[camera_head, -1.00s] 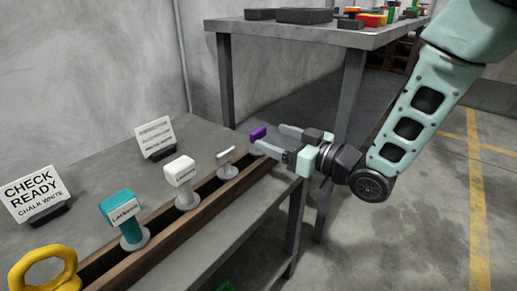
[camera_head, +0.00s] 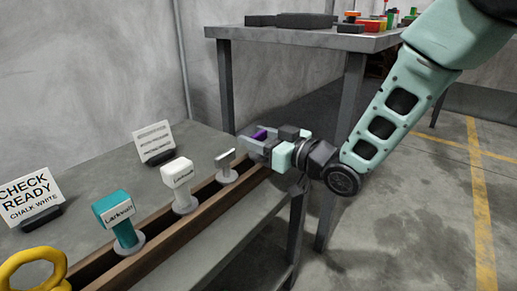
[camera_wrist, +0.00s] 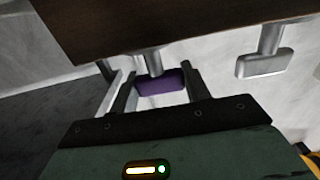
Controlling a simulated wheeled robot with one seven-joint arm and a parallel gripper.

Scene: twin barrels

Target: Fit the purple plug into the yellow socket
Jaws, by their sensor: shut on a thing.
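The purple plug (camera_head: 260,134) is at the far end of the brown rail, partly hidden by my gripper. My gripper (camera_head: 254,143) is shut on it, with a finger on each side. In the wrist view the purple plug (camera_wrist: 162,83) sits between the two fingers (camera_wrist: 157,80), close beside a metal stem under the brown rail. I cannot tell whether the plug is fixed to that stem. A yellow ring-shaped piece (camera_head: 62,264) shows at the lower left of the head view, cut by the edge. I cannot tell whether it is the socket; no other yellow socket is clear.
The brown rail (camera_head: 140,262) holds a teal handle (camera_head: 115,207), a white handle (camera_head: 177,172) and a thin metal handle (camera_head: 225,160) near my gripper. Two signs stand behind. A taller grey table (camera_head: 300,38) stands at the back. Floor on the right is open.

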